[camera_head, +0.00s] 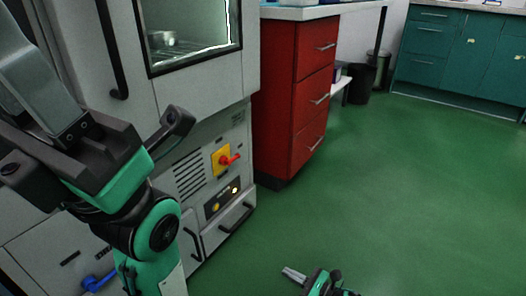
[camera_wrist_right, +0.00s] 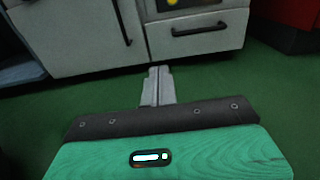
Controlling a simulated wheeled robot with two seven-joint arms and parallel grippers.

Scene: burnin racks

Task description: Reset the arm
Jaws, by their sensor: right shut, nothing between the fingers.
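My left arm fills the left side of the head view. Its black and green end, with a grey finger-like part running up to the top left edge, looks like my left gripper (camera_head: 42,80); it is very close to the camera and partly cut off, so its opening cannot be told. My right gripper (camera_head: 293,274) shows low in the head view, over the green floor. In the right wrist view its two grey fingers (camera_wrist_right: 157,86) lie together, shut and empty, pointing toward the base of a grey cabinet.
A grey oven-like cabinet (camera_head: 208,110) with a window, black handles and a red-and-yellow switch (camera_head: 224,160) stands behind my left arm. A red drawer unit (camera_head: 292,90) stands beside it. Teal cabinets (camera_head: 460,55) and a black bin (camera_head: 359,82) are farther back. The green floor at right is clear.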

